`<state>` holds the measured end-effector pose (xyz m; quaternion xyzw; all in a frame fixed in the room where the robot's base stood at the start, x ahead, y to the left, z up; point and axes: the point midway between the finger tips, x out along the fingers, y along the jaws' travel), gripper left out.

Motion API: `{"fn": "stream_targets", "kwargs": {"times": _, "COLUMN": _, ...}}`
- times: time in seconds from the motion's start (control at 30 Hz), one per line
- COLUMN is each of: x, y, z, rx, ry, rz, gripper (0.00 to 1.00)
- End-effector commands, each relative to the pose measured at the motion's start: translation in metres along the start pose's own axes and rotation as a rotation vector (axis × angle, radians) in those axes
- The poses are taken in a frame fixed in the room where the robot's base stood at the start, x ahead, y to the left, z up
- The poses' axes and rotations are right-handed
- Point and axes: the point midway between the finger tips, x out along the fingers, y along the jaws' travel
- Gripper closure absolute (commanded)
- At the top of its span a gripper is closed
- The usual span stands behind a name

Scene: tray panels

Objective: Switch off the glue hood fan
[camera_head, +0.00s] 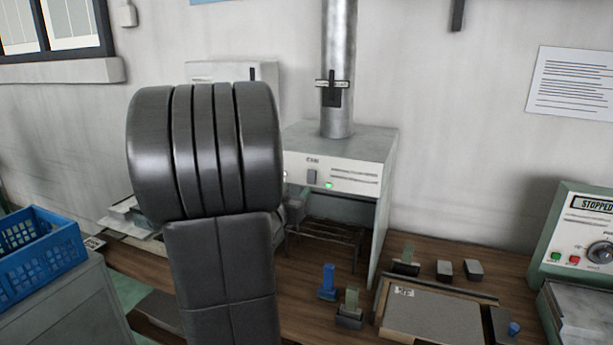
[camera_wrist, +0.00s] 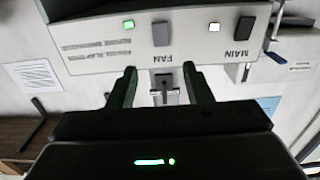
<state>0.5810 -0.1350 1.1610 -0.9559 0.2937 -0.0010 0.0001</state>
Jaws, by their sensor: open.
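The glue hood (camera_head: 355,148) is a pale box on the bench under a metal duct. Its front panel bears a grey fan switch (camera_head: 312,177) beside a lit green lamp (camera_head: 328,184). In the wrist view the panel appears upside down, with the FAN switch (camera_wrist: 163,33) and its green lamp (camera_wrist: 129,24). A darker MAIN switch (camera_wrist: 243,29) with a lit lamp (camera_wrist: 214,27) is on the same panel; my arm hides that side in the head view. My gripper (camera_wrist: 161,78) is open, its fingers apart below the FAN label in the picture, with no switch between them.
A metal duct (camera_head: 339,40) with a dark handle (camera_head: 331,90) rises from the hood. Tray panel parts (camera_head: 430,314) and small blocks lie on the bench. A control box (camera_head: 585,235) reading STOPPED stands right, a blue crate (camera_head: 38,250) left.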

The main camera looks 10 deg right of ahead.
Motion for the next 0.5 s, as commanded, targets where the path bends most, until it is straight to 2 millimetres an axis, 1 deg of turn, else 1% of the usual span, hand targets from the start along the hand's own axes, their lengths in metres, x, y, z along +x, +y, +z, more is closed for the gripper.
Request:
{"fn": "stream_targets", "kwargs": {"times": 0.03, "x": 0.011, "y": 0.0, "z": 0.0, "rx": -0.001, "ry": -0.002, "rz": 0.003, "gripper": 0.55}}
{"fn": "stream_targets", "kwargs": {"times": 0.1, "x": 0.027, "y": 0.001, "z": 0.0, "rx": -0.002, "ry": -0.002, "rz": 0.002, "gripper": 0.55}}
{"fn": "stream_targets", "kwargs": {"times": 0.3, "x": 0.067, "y": 0.0, "z": 0.0, "rx": -0.001, "ry": -0.002, "rz": 0.001, "gripper": 0.55}}
{"fn": "stream_targets", "kwargs": {"times": 0.4, "x": 0.082, "y": 0.0, "z": 0.0, "rx": 0.0, "ry": -0.002, "rz": -0.001, "gripper": 0.55}}
{"fn": "stream_targets", "kwargs": {"times": 0.5, "x": 0.093, "y": 0.0, "z": 0.0, "rx": 0.0, "ry": -0.001, "rz": -0.001, "gripper": 0.55}}
